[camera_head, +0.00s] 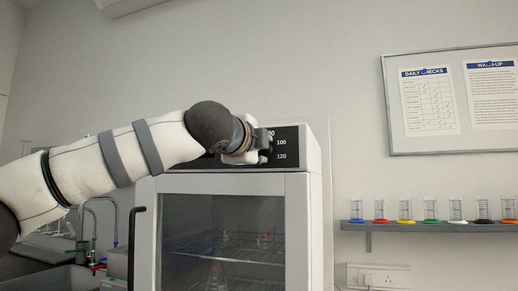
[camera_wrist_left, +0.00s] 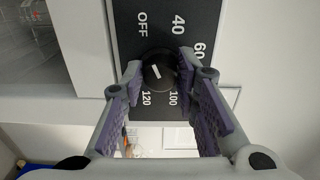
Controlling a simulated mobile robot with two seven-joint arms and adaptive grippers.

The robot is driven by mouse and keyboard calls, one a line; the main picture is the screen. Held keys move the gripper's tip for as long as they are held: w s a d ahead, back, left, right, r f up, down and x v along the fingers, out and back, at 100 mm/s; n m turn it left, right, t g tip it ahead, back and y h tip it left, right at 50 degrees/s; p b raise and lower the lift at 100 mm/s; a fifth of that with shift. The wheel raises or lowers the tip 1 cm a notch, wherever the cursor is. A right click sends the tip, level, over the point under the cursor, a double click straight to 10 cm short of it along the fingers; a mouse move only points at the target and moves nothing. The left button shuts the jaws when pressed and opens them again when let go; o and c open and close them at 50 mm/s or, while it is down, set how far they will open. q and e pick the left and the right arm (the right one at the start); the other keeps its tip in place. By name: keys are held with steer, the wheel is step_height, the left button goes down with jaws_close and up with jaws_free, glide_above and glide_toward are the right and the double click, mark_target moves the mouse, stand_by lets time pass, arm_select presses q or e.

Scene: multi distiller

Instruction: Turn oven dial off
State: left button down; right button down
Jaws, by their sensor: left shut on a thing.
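The oven dial (camera_wrist_left: 165,81) is a round black knob with a short slanted white mark, set on a black panel (camera_wrist_left: 148,44). Printed OFF, 40, 60, 100 and 120 show around it in the left wrist view. I cannot tell which label the mark points at. My left gripper (camera_wrist_left: 160,67) has its fingertips on both sides of the dial and is shut on it. In the head view my left gripper (camera_head: 263,146) is at the panel on top of the white oven (camera_head: 297,230) and hides the dial. My right gripper is not in view.
The oven's glass door (camera_head: 222,230) is closed, with wire racks and glassware inside. A dark handle (camera_head: 134,245) sticks out at its left. A sink with taps (camera_head: 92,235) is further left. A shelf (camera_head: 430,227) with several measuring cylinders is on the right wall.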

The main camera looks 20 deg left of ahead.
arm_select(q)
steer(key=shift+r, duration=0.1)
steer(key=c, duration=1.6)
jaws_free()
steer(key=o, duration=0.4)
steer(key=shift+c, duration=0.2)
steer(key=s, duration=1.2)
steer(key=shift+a, duration=0.2)
